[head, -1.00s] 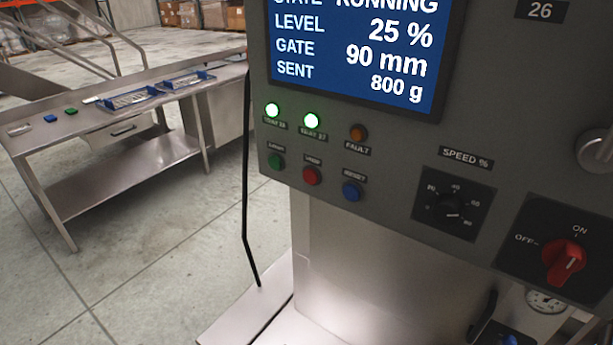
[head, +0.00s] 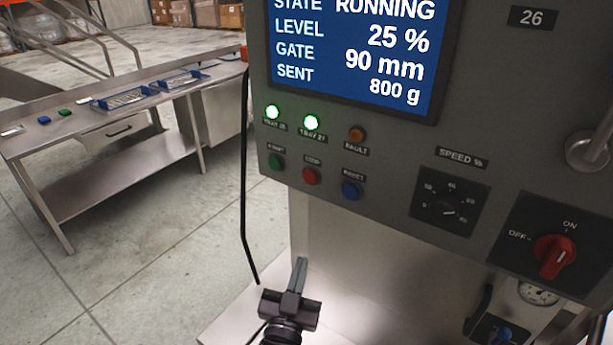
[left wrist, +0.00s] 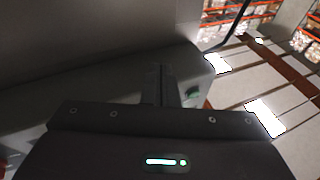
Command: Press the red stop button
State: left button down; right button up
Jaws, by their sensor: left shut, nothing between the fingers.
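The red stop button (head: 311,175) is on the grey control panel (head: 390,150), between the green start button (head: 276,161) and the blue reset button (head: 350,190). My left gripper (head: 299,264) is shut and empty. In the head view its fingertips point up, below the panel's lower edge and apart from the red button in the picture. In the left wrist view the closed fingers (left wrist: 168,75) stand in front of a dark surface, and I cannot make out the red button there. My right gripper is not in view.
The screen (head: 350,50) above the buttons reads RUNNING. A speed dial (head: 448,205) and a red on/off switch (head: 554,257) are to the right. A black cable (head: 244,190) hangs left of the machine. A steel table (head: 110,185) stands at the left.

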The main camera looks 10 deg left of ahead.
pick_arm(q)
jog(key=s+a+r+n+t+y, duration=0.1)
jog(key=s+a+r+t+y, duration=0.1)
jog(key=r, duration=0.6)
jog(key=s+a+r+n+t+y, duration=0.1)
jog(key=s+a+r+n+y, duration=0.1)
jog(key=r, duration=0.6)
jog(key=shift+s+r+t, duration=0.15)
jog(key=shift+r+t, duration=0.05)
jog(key=shift+t, duration=0.2)
jog(key=b, duration=0.1)
send_near(305, 171)
jog(key=shift+s+a+r+x, duration=0.1)
jog(key=shift+a+x, duration=0.05)
jog(key=shift+x, duration=0.7)
jog(key=shift+s+a+r+x, duration=0.1)
jog(key=shift+x, duration=0.8)
jog(key=shift+s+a+r+x, duration=0.1)
jog(key=shift+a+x, duration=0.05)
jog(key=shift+x, duration=0.7)
jog(key=shift+w+d, duration=0.15)
jog(key=shift+w, duration=0.25)
jog(key=shift+w+d, duration=0.15)
jog(key=shift+w, duration=0.2)
jog(key=shift+s, duration=0.1)
jog(key=shift+s+a, duration=0.3)
jog(key=shift+s, duration=0.4)
